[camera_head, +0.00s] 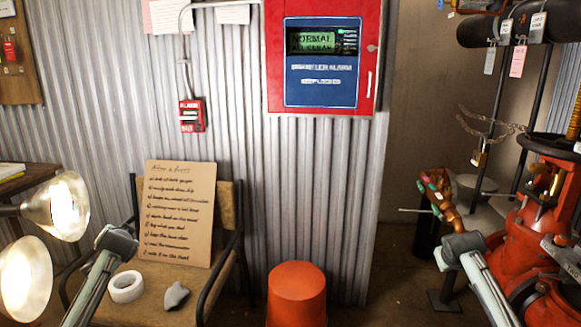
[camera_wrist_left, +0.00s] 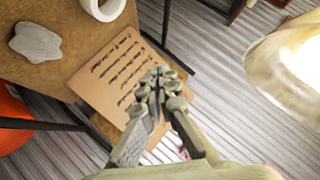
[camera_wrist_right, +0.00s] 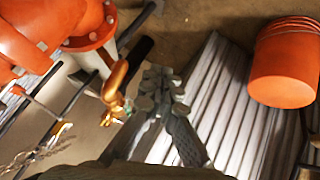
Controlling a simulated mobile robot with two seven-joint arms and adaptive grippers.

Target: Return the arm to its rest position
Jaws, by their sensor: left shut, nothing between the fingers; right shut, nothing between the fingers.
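My left gripper (camera_wrist_left: 158,82) is shut and empty in the left wrist view. It appears in front of the handwritten board (camera_wrist_left: 112,75), apart from it as far as I can tell. My right gripper (camera_wrist_right: 160,85) is shut and empty in the right wrist view, between the orange bucket (camera_wrist_right: 283,62) and a brass valve fitting (camera_wrist_right: 115,88). In the head view my left arm rises at lower left in front of the chair, and my right arm rises at lower right in front of the red riser pipework (camera_head: 545,215).
A lit work lamp (camera_head: 58,205) stands close to my left arm. The chair (camera_head: 140,300) holds a tape roll (camera_head: 126,287) and a grey lump (camera_head: 176,295). The bucket (camera_head: 297,290) stands between my arms. A red alarm panel (camera_head: 322,100) hangs on the corrugated wall. A chain (camera_head: 490,125) hangs at right.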

